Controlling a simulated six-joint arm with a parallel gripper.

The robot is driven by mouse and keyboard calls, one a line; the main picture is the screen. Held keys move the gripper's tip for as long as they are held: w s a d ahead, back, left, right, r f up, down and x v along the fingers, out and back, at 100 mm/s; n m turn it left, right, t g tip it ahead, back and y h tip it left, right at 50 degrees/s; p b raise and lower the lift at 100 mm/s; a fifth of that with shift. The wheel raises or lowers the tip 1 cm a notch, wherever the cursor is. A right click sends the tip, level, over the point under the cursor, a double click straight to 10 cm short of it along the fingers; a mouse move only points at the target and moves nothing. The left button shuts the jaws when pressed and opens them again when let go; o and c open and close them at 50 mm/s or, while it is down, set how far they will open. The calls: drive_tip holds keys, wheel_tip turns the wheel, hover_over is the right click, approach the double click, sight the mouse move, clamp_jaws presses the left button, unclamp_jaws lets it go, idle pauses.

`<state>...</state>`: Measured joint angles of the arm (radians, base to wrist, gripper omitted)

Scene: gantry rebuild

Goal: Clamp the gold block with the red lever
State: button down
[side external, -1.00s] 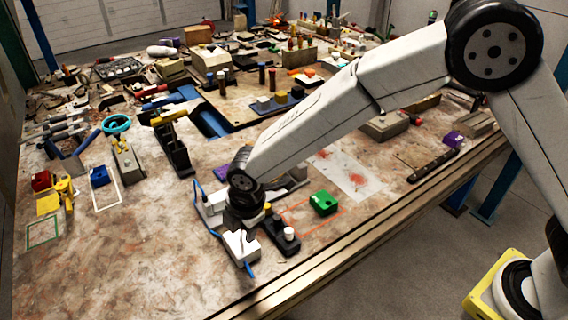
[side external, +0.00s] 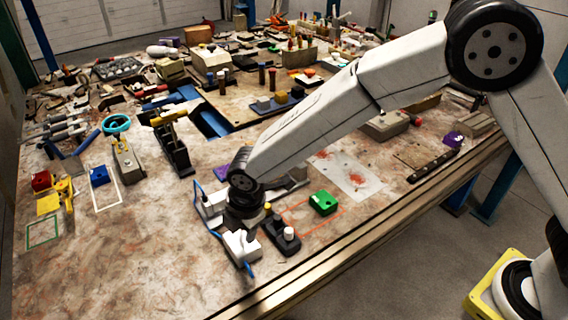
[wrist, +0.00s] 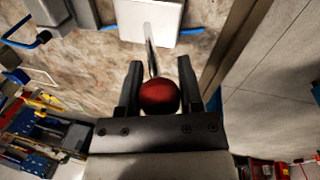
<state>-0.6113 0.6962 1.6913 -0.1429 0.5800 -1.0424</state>
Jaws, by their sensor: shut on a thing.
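The red lever's round red knob (wrist: 159,97) sits between the two black fingers of my gripper (wrist: 160,80) in the wrist view, and the fingers are shut on it. A thin metal rod runs from the knob to a white box-like part (wrist: 150,14). In the side external view, white fixture parts (side external: 241,246) show just under my dark wrist, which hides the knob and fingers. I cannot make out the gold block for certain in either view; it may be hidden behind my wrist or the fixture.
A black box with a white knob (side external: 289,234) stands just right of my wrist. A green block (side external: 323,202) lies beyond it by an orange outline. A blue cable (side external: 250,268) runs past the fixture.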

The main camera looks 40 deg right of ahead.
drive_tip(key=shift+w+r, duration=0.15)
drive_tip(key=shift+w, duration=0.05)
idle(0.3)
drive_tip(key=shift+w+r+g, duration=0.15)
drive_tip(key=shift+w+g, duration=0.6)
drive_tip(key=shift+g, duration=0.55)
drive_tip(key=shift+w+g, duration=1.1)
drive_tip(key=shift+g, duration=0.4)
drive_tip(key=shift+w, duration=0.9)
drive_tip(key=shift+f, duration=0.2)
drive_tip(key=shift+c, duration=1.2)
unclamp_jaws()
